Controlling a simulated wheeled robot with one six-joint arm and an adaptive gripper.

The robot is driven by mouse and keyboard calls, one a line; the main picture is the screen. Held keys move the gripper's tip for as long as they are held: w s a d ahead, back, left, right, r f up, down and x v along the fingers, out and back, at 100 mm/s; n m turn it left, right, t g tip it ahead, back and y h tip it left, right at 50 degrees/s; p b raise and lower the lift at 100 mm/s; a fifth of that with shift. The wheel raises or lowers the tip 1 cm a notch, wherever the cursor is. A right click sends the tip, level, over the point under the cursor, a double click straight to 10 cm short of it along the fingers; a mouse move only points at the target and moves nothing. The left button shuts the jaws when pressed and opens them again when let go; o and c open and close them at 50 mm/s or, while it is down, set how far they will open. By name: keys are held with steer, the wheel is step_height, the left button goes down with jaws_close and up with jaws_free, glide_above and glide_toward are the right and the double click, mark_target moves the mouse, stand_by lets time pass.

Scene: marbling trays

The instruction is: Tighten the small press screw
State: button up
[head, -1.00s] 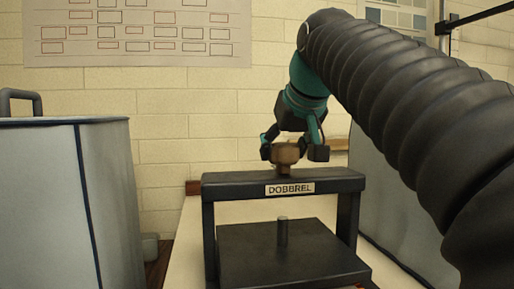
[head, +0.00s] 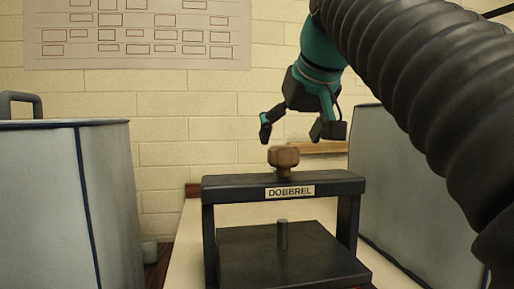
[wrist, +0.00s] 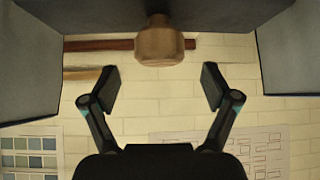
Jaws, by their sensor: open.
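The press screw's brown knob (head: 284,157) stands on the top bar of a black press (head: 230,183) marked DOBBREL. The grey lower end of the screw (head: 283,235) shows below the bar, close to the press's base plate (head: 310,262). My gripper (head: 294,131) is open and empty, above the knob and apart from it. In the wrist view, the knob (wrist: 159,44) is at the top middle, beyond the two spread fingertips of my gripper (wrist: 159,84).
A large grey container (head: 40,200) with a handle stands on the left. Another grey container (head: 390,190) stands at the right, partly behind my arm. The press stands on a pale table (head: 186,255). A chart (head: 135,35) hangs on the brick wall behind.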

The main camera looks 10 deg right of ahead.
steer(key=v, duration=0.6)
steer(key=shift+s+r, duration=0.3)
